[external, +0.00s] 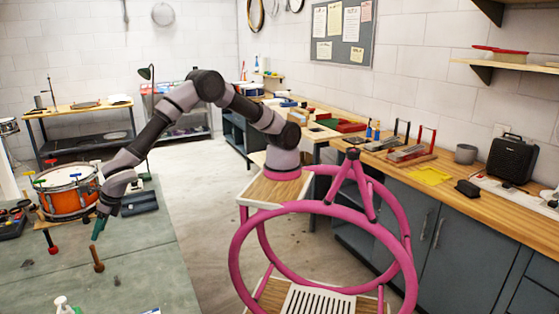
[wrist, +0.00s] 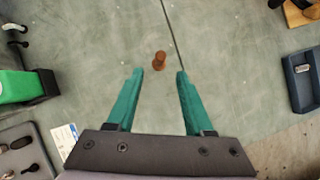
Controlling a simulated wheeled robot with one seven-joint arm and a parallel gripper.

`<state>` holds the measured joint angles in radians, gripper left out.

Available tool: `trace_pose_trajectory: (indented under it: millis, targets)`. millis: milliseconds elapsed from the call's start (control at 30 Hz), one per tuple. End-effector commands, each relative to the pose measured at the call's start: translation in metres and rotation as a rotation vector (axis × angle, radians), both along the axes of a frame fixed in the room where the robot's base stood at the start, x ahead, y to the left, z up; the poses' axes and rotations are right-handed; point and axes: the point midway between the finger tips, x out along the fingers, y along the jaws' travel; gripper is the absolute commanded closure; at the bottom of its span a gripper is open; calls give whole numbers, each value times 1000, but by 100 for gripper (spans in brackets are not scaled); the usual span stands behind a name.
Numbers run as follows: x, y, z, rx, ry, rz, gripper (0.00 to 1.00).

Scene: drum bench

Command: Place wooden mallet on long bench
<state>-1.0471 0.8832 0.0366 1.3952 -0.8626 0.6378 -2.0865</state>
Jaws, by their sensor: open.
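A wooden mallet (external: 96,259), brown with a short upright-looking handle, stands on the grey-green work surface (external: 150,250) at the left. In the wrist view the mallet (wrist: 159,61) shows end-on, just beyond and between my fingertips. My gripper (external: 98,228), with teal fingers, points down above the mallet. It also shows open and empty in the wrist view (wrist: 160,74). I cannot tell the exact gap to the mallet. A long wooden-topped bench (external: 500,205) runs along the right wall; whether this is the task's long bench is not certain.
An orange drum (external: 67,192) stands behind my gripper, with a second dark-red-ended tool (external: 52,243) in front of it. A dark tray (external: 140,200) lies to its right.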

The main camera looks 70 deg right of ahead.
Motion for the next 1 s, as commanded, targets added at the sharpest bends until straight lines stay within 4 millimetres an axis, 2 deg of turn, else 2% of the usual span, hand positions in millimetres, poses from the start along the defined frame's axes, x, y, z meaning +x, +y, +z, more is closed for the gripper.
trace_pose_trajectory:
  millis: [133, 400, 467, 533, 567, 667, 800, 867, 900, 967, 1000]
  targets:
    - [-5, -2, 9, 0, 0, 0, 48]
    - [-3, -4, 12, 4, 2, -10, 48]
    - [3, -12, 21, 21, 8, -48, 48]
    - [16, -31, 41, 61, 23, -139, 48]
    - [24, -44, 54, 87, 34, -198, 48]
    - [50, -100, 103, 201, 79, -455, 48]
    - [71, -198, 174, 401, 153, -879, 48]
    - [73, -240, 200, 489, 183, -1059, 48]
    - [72, -268, 216, 549, 202, -1179, 48]
    - [66, -309, 238, 643, 231, -1355, 48]
    - [61, -336, 251, 706, 251, -1473, 48]
